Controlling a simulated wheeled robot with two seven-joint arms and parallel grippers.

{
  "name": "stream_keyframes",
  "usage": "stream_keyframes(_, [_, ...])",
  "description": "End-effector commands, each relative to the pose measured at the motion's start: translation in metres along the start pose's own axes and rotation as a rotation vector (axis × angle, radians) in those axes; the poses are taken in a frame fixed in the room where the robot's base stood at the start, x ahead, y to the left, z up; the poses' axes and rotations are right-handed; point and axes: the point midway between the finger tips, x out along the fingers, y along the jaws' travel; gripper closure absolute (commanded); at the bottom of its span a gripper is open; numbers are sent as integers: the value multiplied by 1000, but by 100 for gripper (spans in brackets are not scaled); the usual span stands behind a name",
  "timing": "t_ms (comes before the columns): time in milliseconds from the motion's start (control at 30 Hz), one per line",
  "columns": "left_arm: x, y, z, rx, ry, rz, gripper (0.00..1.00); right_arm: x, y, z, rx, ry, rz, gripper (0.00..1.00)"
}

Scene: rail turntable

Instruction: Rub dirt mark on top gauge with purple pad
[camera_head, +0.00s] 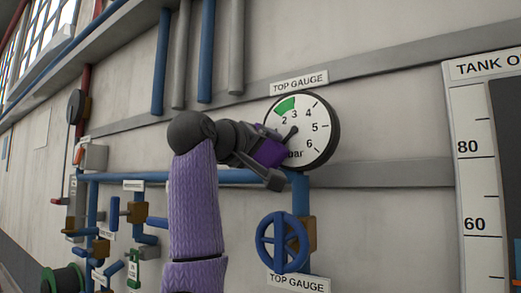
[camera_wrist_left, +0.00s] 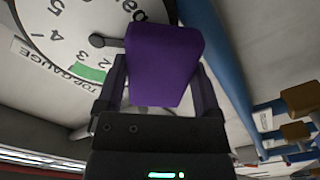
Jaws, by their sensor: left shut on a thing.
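The top gauge (camera_head: 318,121) is a round white dial with a dark rim, numbers and a green band, on the wall under a "TOP GAUGE" label (camera_head: 299,83). My left gripper (camera_head: 268,157) is at the dial's lower left, shut on the purple pad (camera_head: 268,152). In the left wrist view the pad (camera_wrist_left: 163,66) sits between the fingers, in front of part of the dial (camera_wrist_left: 60,28). I cannot tell whether it touches the face. The pad and gripper hide the dial's lower left, and I see no clear dirt mark on the part that shows. My right gripper is not in view.
A blue pipe (camera_head: 238,176) runs across below the gauge. A blue handwheel (camera_head: 282,242) is below it, with another label underneath. Smaller valves and pipes are at the left. A tank scale panel (camera_head: 476,150) is at the right; the wall between it and the gauge is mostly bare.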

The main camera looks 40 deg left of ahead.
Motion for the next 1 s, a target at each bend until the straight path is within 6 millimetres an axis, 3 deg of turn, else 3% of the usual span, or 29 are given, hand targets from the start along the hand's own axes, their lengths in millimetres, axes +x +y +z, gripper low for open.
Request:
stream_keyframes(700, [12, 1, 1, 1, 0, 0, 63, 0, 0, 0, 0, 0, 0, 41])
stream_keyframes(1000, [11, 21, 24, 3, -1, 1, 63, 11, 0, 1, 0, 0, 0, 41])
